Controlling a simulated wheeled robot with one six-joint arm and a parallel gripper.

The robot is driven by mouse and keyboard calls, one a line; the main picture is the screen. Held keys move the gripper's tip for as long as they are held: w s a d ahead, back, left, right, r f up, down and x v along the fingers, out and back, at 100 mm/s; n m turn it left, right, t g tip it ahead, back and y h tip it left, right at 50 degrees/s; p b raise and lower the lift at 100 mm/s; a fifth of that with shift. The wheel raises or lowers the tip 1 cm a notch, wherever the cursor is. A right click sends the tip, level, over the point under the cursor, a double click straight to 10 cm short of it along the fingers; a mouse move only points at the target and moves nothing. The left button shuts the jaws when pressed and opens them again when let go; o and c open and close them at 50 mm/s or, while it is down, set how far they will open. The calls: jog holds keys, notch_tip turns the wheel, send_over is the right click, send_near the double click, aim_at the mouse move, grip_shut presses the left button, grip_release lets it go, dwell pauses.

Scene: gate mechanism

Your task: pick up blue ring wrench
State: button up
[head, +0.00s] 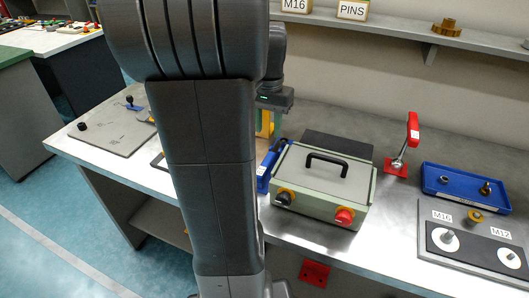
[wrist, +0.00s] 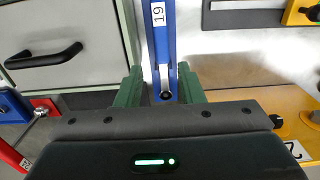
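A long blue bar with a white "19" label (wrist: 164,45), apparently the blue ring wrench, runs up the middle of the wrist view. A small dark round part shows at its lower end. My gripper (wrist: 160,84) has its two green fingers apart, one on each side of the bar, with visible gaps, so it is open and not closed on it. Whether the bar lies at fingertip depth is hard to tell. In the head view a blue piece (head: 264,172) shows at the left side of the grey-green box, partly hidden by my arm. The fingers are hidden there.
The grey-green box (head: 325,182) with a black handle and knobs stands close beside the blue bar. A red-handled lever (head: 412,130) and a blue tray (head: 465,187) are farther right. Yellow pieces (wrist: 255,105) lie on the bar's other side in the wrist view.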

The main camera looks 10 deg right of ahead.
aim_at(273, 156)
jog(key=f, duration=1.3)
jog(key=shift+s+a+f+b, duration=0.15)
jog(key=shift+a+f+b, duration=0.1)
jog(key=shift+b, duration=0.15)
jog(key=shift+r, duration=0.1)
grip_shut()
